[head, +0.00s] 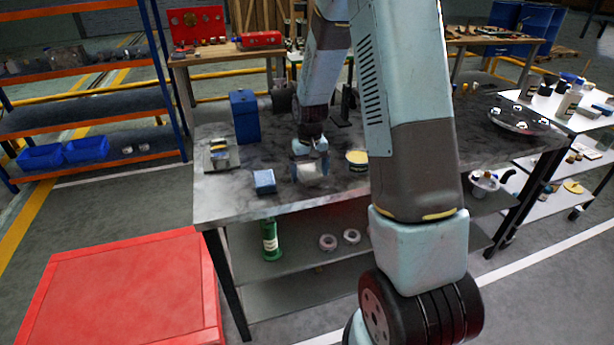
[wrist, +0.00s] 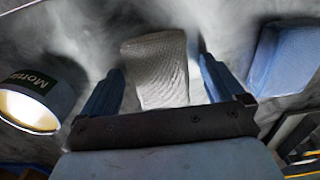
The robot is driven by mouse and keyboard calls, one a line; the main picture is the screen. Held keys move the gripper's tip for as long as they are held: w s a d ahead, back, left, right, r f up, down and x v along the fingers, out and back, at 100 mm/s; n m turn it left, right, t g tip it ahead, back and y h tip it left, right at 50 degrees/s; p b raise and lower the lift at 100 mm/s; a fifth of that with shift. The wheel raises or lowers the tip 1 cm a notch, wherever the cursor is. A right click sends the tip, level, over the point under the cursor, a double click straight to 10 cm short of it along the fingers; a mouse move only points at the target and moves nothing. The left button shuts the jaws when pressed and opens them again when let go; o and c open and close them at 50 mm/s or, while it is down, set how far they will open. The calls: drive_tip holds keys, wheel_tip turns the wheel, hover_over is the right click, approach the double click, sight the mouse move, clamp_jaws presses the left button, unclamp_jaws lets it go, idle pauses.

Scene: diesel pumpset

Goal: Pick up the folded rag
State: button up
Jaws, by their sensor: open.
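The folded rag (wrist: 160,75) is a pale grey, woven-textured pad. It lies on the grey metal bench top (head: 230,205). In the head view, the rag (head: 311,172) shows as a small whitish patch under my gripper (head: 311,163). In the wrist view, my gripper (wrist: 159,66) is open, with one blue finger on each side of the rag and a gap to each. I cannot tell how high the fingertips are above the bench.
A blue box (head: 264,181) lies left of the rag, and an open tin (head: 357,162) with cream contents stands to its right. A tall blue container (head: 245,117) stands further back. The bench's front left is clear. A red cabinet (head: 125,290) stands in front.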

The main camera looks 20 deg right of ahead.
drive_tip(key=c, duration=1)
drive_tip(key=shift+c, duration=0.2)
drive_tip(key=shift+w+r, duration=0.1)
drive_tip(key=shift+r, duration=0.55)
drive_tip(key=s+r, duration=1.1)
drive_tip(key=s, duration=0.3)
drive_tip(key=shift+a+r, duration=0.15)
drive_tip(key=shift+r, duration=0.25)
drive_tip(key=shift+s, duration=0.1)
